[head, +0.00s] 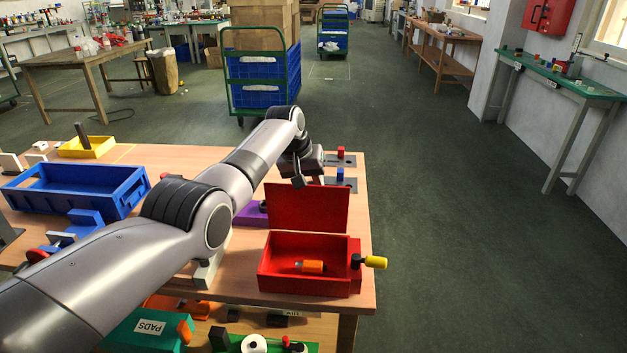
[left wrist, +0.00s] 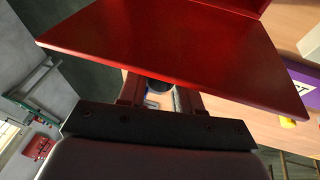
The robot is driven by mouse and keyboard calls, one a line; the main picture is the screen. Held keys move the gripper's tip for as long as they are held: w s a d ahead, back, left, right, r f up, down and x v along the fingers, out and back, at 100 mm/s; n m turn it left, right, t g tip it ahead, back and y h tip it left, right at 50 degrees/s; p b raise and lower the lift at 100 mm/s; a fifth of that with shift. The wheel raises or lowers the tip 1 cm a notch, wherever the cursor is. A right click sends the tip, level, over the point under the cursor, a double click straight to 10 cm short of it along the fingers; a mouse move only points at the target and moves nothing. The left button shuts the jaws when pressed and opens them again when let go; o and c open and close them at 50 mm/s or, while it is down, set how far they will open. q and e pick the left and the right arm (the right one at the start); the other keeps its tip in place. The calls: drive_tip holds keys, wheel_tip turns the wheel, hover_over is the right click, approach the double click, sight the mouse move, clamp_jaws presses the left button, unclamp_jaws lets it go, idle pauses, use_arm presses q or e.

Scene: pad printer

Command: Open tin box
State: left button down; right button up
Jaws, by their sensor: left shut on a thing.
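The red tin box (head: 308,287) stands near the right front corner of the wooden table. Its lid (head: 308,208) is raised, standing nearly upright at the back edge, so the box is open. An orange piece (head: 310,267) lies inside. My left gripper (head: 300,181) is at the lid's upper edge, behind it. In the left wrist view the lid (left wrist: 180,40) fills the upper middle and covers the tips of my left gripper (left wrist: 160,98), which is shut on the lid. My right gripper is not in view.
A yellow-ended handle (head: 375,262) sticks out at the box's right side. A blue tray (head: 75,190) and a yellow tray (head: 86,147) stand on the left. A purple block (head: 249,214) is left of the lid. Floor right of the table is clear.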

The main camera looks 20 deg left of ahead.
use_arm(q)
drive_tip(key=shift+w+f, duration=0.1)
drive_tip(key=shift+w, duration=0.05)
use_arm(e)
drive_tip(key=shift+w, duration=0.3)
use_arm(q)
drive_tip(key=shift+g, duration=0.3)
drive_tip(key=c, duration=0.9)
unclamp_jaws()
drive_tip(key=shift+f, duration=0.1)
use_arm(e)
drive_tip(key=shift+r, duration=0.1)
use_arm(q)
drive_tip(key=shift+p+v, duration=0.9)
drive_tip(key=shift+v, duration=2.7)
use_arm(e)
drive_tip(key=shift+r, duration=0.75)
use_arm(q)
drive_tip(key=shift+a+f, duration=0.1)
drive_tip(key=shift+a, duration=0.05)
